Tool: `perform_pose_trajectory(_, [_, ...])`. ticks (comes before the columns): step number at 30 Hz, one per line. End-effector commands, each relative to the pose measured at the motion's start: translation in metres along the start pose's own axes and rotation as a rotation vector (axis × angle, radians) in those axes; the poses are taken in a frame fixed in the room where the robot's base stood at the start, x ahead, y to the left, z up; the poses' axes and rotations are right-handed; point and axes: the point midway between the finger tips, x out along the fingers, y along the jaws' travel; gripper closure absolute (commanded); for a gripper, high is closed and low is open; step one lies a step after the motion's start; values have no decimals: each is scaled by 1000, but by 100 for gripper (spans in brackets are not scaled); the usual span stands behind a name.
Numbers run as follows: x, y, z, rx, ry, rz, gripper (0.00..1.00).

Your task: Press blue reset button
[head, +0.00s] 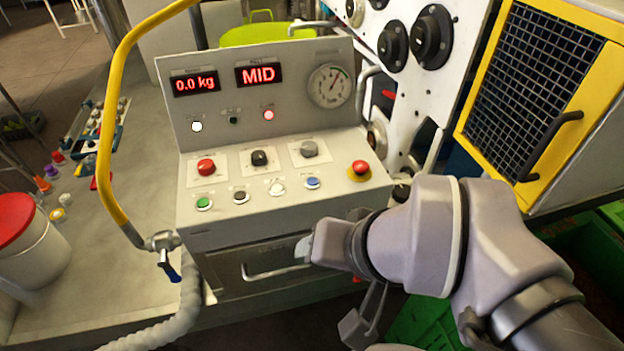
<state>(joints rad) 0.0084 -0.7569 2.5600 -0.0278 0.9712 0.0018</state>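The blue button (312,183) is at the right end of the lower row of small buttons on the grey control panel (230,222). Green, black and white buttons lie to its left. My gripper (304,248) is in front of the panel's lower face, below the blue button in the picture and apart from it. The gripper is seen from the side and partly hidden by my wrist, so I cannot tell whether its fingers are open or shut. The blue button is fully visible.
A red mushroom button (360,168) on a yellow base sits right of the blue button. A red knob (206,166) and two other knobs stand behind the row. A drawer handle (275,271) is below.

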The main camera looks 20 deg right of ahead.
Motion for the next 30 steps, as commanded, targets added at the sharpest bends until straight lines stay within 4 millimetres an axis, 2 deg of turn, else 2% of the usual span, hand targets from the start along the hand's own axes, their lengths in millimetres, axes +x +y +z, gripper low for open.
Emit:
perform_pose_trajectory(1, [0, 0, 0, 0, 0, 0, 47])
perform_pose_trajectory(9, [0, 0, 0, 0, 0, 0, 100])
perform_pose_trajectory(30, [0, 0, 0, 0, 0, 0, 100])
